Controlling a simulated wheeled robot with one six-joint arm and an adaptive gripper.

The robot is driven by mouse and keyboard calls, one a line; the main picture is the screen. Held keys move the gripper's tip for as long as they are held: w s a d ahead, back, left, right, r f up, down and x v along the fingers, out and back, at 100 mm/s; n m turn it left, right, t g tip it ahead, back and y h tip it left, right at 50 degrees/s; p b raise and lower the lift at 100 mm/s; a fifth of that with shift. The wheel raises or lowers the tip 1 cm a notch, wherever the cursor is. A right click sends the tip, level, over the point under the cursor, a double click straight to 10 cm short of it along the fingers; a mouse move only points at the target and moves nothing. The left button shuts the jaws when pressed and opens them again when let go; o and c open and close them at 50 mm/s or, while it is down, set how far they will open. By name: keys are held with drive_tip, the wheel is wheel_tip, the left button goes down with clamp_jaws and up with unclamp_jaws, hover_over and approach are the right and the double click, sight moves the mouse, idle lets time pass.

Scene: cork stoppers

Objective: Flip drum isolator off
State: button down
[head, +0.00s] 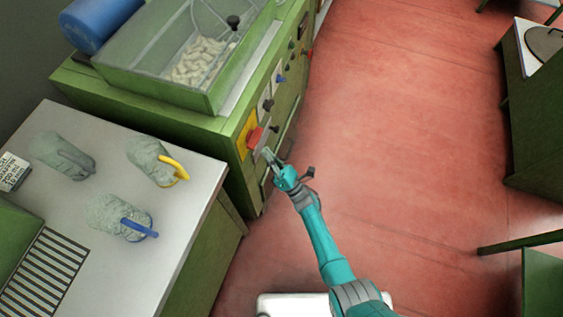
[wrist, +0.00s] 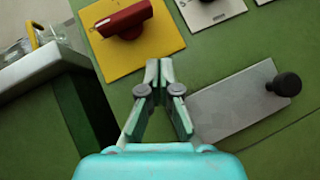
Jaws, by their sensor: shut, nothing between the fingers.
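The drum isolator is a red rotary handle (wrist: 124,18) on a yellow square plate (wrist: 151,52), mounted on the front of a green machine. In the head view the red handle (head: 255,138) shows near the machine's lower left, with the yellow plate (head: 243,143) partly visible behind it. My gripper (wrist: 159,66) is shut and empty, with its fingertips just below the yellow plate's lower edge in the wrist view. The fingertips look apart from the red handle. In the head view my gripper (head: 268,155) is just below the handle.
A grey plate with a black knob (wrist: 288,84) lies right of my gripper. More knobs and switches (head: 281,78) line the green panel. A grey-topped table (head: 110,185) with several bags stands at left.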

drive_tip(key=s+d+f, duration=0.2)
drive_tip(key=d+f, duration=0.3)
drive_tip(key=f, duration=0.1)
drive_tip(key=shift+s+d, duration=0.1)
drive_tip(key=shift+d, duration=0.05)
idle(0.7)
drive_tip(key=s+d+m+t+h, duration=0.1)
drive_tip(key=s+d+m+h, duration=0.55)
drive_tip(key=s+m, duration=0.4)
drive_tip(key=s+d+m+t+h, duration=0.2)
drive_tip(key=s+d+m+h, duration=0.4)
drive_tip(key=s+m, duration=0.45)
drive_tip(key=s+d+r+m+g+h, duration=0.2)
drive_tip(key=s+r+m+g+h, duration=0.1)
drive_tip(key=s+r+m, duration=0.5)
drive_tip(key=s+d+r+m+g+h, duration=0.2)
drive_tip(key=s+r+m+h, duration=0.2)
drive_tip(key=s+r+m, duration=0.4)
wheel_tip(320, 180, up, 6)
drive_tip(key=shift+d+f+m+g, duration=0.1)
drive_tip(key=shift+d+m+g, duration=0.3)
drive_tip(key=shift+m, duration=0.8)
